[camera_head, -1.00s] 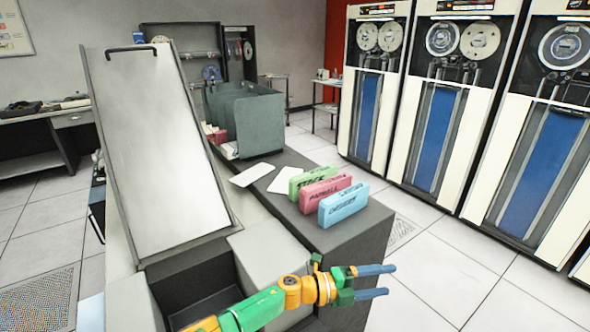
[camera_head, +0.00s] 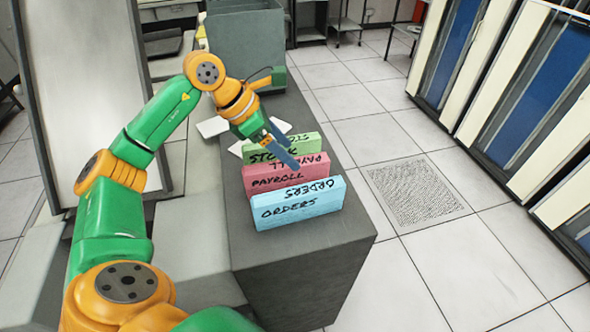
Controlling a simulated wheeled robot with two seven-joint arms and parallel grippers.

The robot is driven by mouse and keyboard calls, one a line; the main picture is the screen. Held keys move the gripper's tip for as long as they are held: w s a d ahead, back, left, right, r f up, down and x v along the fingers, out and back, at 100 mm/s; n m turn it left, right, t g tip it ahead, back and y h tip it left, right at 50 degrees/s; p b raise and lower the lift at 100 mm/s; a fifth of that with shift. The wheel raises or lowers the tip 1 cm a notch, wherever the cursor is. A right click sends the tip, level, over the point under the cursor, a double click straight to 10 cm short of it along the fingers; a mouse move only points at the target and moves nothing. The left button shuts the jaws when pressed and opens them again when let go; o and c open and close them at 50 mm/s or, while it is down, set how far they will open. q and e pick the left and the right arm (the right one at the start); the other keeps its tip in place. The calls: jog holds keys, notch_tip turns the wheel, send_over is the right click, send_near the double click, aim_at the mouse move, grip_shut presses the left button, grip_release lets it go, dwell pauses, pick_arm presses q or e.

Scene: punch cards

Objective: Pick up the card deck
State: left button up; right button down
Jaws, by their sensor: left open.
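Three card decks stand in a row on the dark grey counter. The blue deck marked ORDERS (camera_head: 297,206) is nearest. The pink deck marked PAYROLL (camera_head: 285,177) is behind it, and the green deck (camera_head: 262,155) is farthest, its writing partly covered. My left gripper (camera_head: 288,151) is open and empty. Its blue fingers overlap the green and pink decks in the picture, apparently above them; I cannot tell whether they touch. My right gripper is not in view.
The counter (camera_head: 241,246) has bare room left of and in front of the decks. White cards (camera_head: 281,125) lie behind them. A grey bin (camera_head: 243,38) stands at the back. Tape cabinets (camera_head: 519,110) stand at the right across a clear tiled floor.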

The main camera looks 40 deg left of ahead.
aim_at(287, 166)
pick_arm(q)
jog(key=shift+w+a+f, duration=0.1)
jog(key=shift+a+f, duration=0.5)
jog(key=shift+f, duration=0.15)
jog(key=shift+s+a, duration=0.2)
jog(key=shift+a, duration=0.05)
jog(key=d+f, duration=0.1)
jog(key=d+f+p, duration=0.1)
jog(key=shift+s+f+p, duration=0.1)
jog(key=shift+f+p, duration=0.2)
jog(key=shift+f, duration=0.1)
jog(key=x, duration=0.3)
jog(key=shift+p, duration=0.3)
jog(key=shift+w+a+f, duration=0.15)
jog(key=shift+w+f, duration=0.1)
jog(key=shift+s+r, duration=0.1)
jog(key=shift+s, duration=0.05)
jog(key=c, duration=0.5)
grip_shut()
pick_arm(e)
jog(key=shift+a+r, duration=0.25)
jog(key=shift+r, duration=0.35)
